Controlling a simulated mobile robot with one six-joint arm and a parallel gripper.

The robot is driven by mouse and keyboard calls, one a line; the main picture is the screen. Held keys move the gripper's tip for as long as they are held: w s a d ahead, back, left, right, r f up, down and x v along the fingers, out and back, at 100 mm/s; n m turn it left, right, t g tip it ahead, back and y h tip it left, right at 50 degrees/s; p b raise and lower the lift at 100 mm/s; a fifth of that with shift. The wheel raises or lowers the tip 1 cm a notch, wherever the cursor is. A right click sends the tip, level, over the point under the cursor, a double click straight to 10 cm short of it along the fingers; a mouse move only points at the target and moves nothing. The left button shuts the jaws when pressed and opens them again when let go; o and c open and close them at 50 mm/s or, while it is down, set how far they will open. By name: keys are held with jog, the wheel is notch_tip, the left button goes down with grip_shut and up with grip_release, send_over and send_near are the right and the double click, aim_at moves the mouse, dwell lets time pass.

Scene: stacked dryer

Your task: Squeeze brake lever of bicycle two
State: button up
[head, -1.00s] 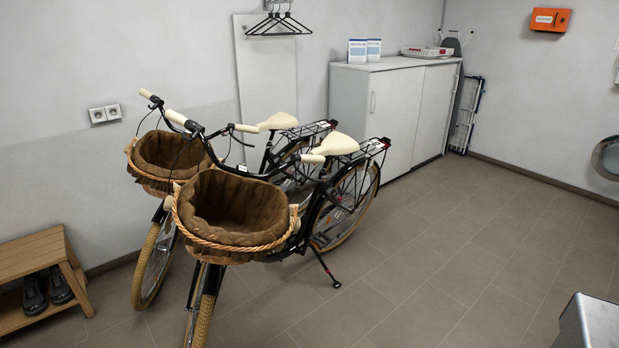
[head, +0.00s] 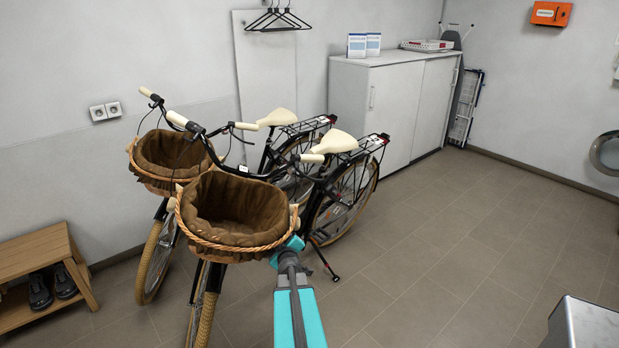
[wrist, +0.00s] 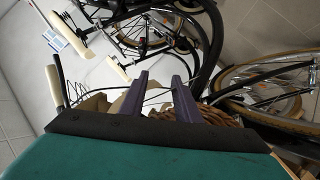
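Two black bicycles with cream grips stand side by side. I cannot tell which is bicycle two. The nearer one has a brown-lined wicker basket (head: 235,212), a left grip (head: 178,118) and a right grip (head: 311,158). The farther one shows its left grip (head: 150,96) and right grip (head: 246,127). The brake levers are thin, dark and hard to make out. My gripper (wrist: 163,84) is open, its two dark fingers apart, with wicker beside the right finger. A pale shape behind the left finger is unclear. In the head view my teal arm reaches the nearer basket's right side; the fingers do not show clearly.
A wooden bench (head: 38,255) with dark shoes stands at the left. A white cabinet (head: 385,105) is behind the bicycles. A grey-white box corner (head: 590,325) is at the lower right. The tiled floor (head: 465,240) right of the bicycles is clear.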

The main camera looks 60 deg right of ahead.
aim_at(310, 179)
jog(key=s+d+r+n+t+h, duration=0.1)
jog(key=s+d+r, duration=0.3)
jog(key=r, duration=0.4)
jog(key=s+d+r+n+t+h+p, duration=0.1)
jog(key=s+d+r, duration=0.2)
jog(key=d+r, duration=0.3)
jog(key=shift+s+d+r+t+h+p, duration=0.3)
jog(key=shift+s+r, duration=0.05)
jog(key=shift+r, duration=0.55)
jog(key=shift+p+x, duration=1.6)
jog(key=shift+x, duration=5.3)
grip_shut()
